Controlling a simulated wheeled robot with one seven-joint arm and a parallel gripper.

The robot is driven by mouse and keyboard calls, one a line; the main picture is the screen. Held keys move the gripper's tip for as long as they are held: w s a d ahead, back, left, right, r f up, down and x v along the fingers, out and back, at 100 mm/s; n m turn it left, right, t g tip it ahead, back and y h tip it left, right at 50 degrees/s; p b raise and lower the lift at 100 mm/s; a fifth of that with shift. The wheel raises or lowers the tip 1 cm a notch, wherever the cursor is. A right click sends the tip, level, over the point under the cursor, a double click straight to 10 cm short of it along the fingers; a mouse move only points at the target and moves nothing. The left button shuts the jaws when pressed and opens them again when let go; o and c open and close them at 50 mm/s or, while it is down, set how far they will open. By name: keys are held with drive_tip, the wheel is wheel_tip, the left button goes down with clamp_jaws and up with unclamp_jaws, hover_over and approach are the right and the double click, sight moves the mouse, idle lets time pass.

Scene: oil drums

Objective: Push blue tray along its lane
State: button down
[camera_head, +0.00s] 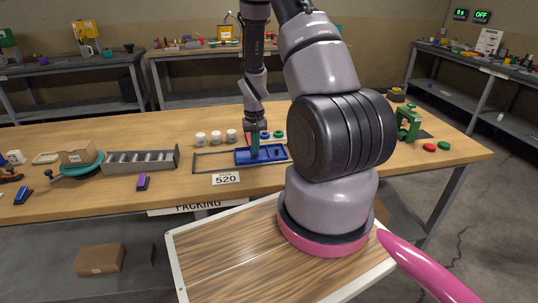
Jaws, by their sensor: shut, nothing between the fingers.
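The blue tray (272,155) lies on the wooden table (330,176), toward the right end of a dark-framed lane (212,161). The picture is too small to tell whether the fingertips touch the tray. My own arm hides the tray's right end and whatever lies just past it.
A label reading 520 (226,179) sits in front of the lane. Several white-lidded jars (216,138) stand behind it. A grey divided rack (140,161) and a purple item (143,181) are on the left. A green press (408,123) stands on the right.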

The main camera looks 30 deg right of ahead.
sight(217, 161)
drive_tip(key=shift+a, duration=0.25)
drive_tip(key=shift+w+a, duration=0.3)
drive_tip(key=shift+a, duration=0.55)
drive_tip(key=shift+w+a, duration=0.25)
drive_tip(key=shift+a, duration=0.6)
drive_tip(key=shift+w+a, duration=0.25)
drive_tip(key=shift+a, duration=0.65)
drive_tip(key=shift+w+a, duration=0.25)
drive_tip(key=shift+a, duration=0.65)
drive_tip(key=shift+a, duration=0.15)
drive_tip(key=shift+w+a, duration=0.25)
drive_tip(key=shift+a, duration=0.6)
drive_tip(key=shift+w+a, duration=0.25)
drive_tip(key=shift+a, duration=0.55)
drive_tip(key=shift+a, duration=0.15)
drive_tip(key=shift+w+a, duration=0.25)
drive_tip(key=shift+a, duration=0.45)
drive_tip(key=shift+w+a, duration=0.2)
drive_tip(key=shift+a, duration=0.45)
drive_tip(key=shift+d, duration=0.1)
